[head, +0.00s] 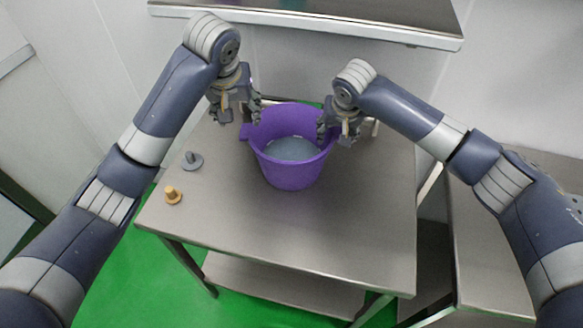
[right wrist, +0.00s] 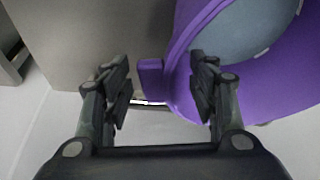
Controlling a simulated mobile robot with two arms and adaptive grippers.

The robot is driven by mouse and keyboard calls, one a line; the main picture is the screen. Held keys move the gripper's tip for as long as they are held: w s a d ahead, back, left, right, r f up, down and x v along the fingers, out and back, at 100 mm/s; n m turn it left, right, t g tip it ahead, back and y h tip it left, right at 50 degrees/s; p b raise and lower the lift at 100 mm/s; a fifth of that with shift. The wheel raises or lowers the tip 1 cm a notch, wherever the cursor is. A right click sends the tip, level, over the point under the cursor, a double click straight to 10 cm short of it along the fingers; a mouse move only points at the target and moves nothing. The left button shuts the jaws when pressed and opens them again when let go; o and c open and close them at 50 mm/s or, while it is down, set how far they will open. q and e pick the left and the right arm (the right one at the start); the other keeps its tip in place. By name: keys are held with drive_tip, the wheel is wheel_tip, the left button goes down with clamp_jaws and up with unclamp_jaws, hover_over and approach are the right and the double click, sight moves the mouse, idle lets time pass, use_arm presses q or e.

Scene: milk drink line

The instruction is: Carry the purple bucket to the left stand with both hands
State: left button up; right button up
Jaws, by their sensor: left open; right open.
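The purple bucket (head: 292,174) stands upright on a steel table, with grey-blue contents inside. Its left handle tab (head: 245,132) shows at the rim. My left gripper (head: 240,112) is open, just above and behind that tab. My right gripper (head: 338,132) is open at the bucket's right rim and hides the right tab in the head view. In the right wrist view, the right tab (right wrist: 151,78) lies between the open fingers of my right gripper (right wrist: 160,88). One finger overlaps the bucket's wall; I cannot tell whether it touches.
The steel table (head: 330,232) is bare in front of the bucket. A grey knobbed piece (head: 192,161) and an orange-tan one (head: 172,195) stand at its left. A raised shelf (head: 310,25) is behind, and another steel surface (head: 490,262) is at the right.

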drive_tip(key=v, duration=1.1)
drive_tip(key=shift+r, duration=0.25)
drive_tip(key=shift+s+f, duration=0.1)
drive_tip(key=shift+s, duration=0.05)
